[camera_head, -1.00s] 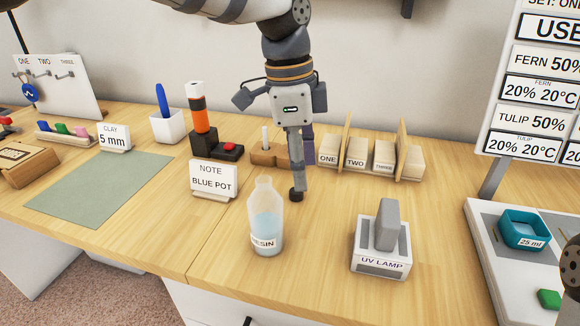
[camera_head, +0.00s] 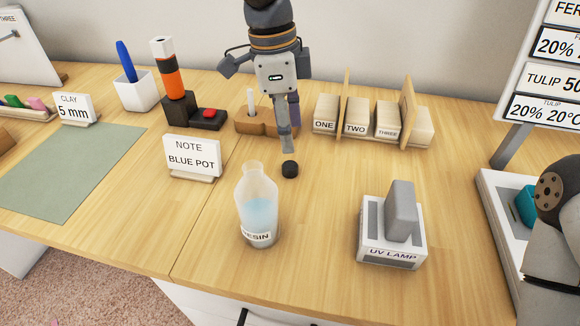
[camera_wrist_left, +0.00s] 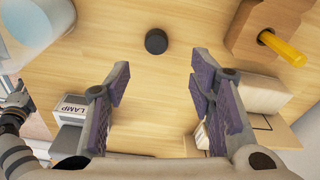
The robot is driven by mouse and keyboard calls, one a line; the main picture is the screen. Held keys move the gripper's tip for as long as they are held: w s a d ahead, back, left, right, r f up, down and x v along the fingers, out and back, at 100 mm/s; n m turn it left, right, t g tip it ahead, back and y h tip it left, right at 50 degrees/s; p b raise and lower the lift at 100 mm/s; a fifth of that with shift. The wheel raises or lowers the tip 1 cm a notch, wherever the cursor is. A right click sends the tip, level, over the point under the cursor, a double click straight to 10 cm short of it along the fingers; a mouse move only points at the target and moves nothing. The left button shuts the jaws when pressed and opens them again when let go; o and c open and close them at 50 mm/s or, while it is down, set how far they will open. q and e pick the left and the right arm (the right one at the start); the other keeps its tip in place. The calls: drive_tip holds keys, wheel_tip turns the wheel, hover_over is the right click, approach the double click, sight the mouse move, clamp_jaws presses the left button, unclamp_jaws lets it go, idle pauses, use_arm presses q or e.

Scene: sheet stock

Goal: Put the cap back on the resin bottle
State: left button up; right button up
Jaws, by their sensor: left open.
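The resin bottle (camera_head: 257,208) stands upright and uncapped on the table, clear with pale blue liquid low inside. Part of the bottle also shows at the top left of the left wrist view (camera_wrist_left: 35,22). The black round cap (camera_head: 290,169) lies on the table behind and right of the bottle. In the left wrist view the cap (camera_wrist_left: 156,41) sits beyond the fingertips, roughly centred between them. My left gripper (camera_head: 290,138) is open and empty, pointing down behind the cap and apart from it. My right gripper is not visible; only part of my right arm shows at the right edge.
A UV lamp (camera_head: 401,215) stands right of the bottle, a note sign (camera_head: 192,158) to its left. Behind are a wooden holder (camera_head: 262,125) and a rack of labelled blocks (camera_head: 374,120). The table between bottle and lamp is clear.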

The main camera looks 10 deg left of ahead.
sight(290, 165)
use_arm(q)
drive_tip(key=shift+w+d+f, duration=0.1)
drive_tip(key=shift+d+f, duration=0.05)
drive_tip(key=shift+f, duration=1.05)
drive_tip(key=f, duration=0.5)
drive_tip(key=shift+s+f, duration=0.1)
drive_tip(key=shift+s, duration=0.15)
drive_tip(key=c, duration=0.8)
